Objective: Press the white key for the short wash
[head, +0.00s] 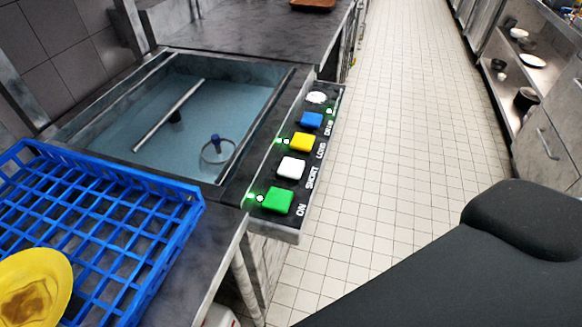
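The white key (291,168), a small square button labelled SHORT, sits on the washer's sloping control panel (276,228). It lies between the green key (278,201) labelled ON and the yellow key (302,142) labelled LONG. A blue key (311,120) and a round white knob (316,97) are farther up the panel. Green lights glow beside the green and yellow keys and near the blue one; I see none lit beside the white key. Nothing touches or covers the white key. Neither of my grippers is in view.
Left of the panel is an open basin (240,98) with a spray bar (168,115). A blue rack (187,187) holding a soiled yellow plate (36,288) stands at lower left. The tiled aisle floor (400,130) is clear; shelves with dishes line the right.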

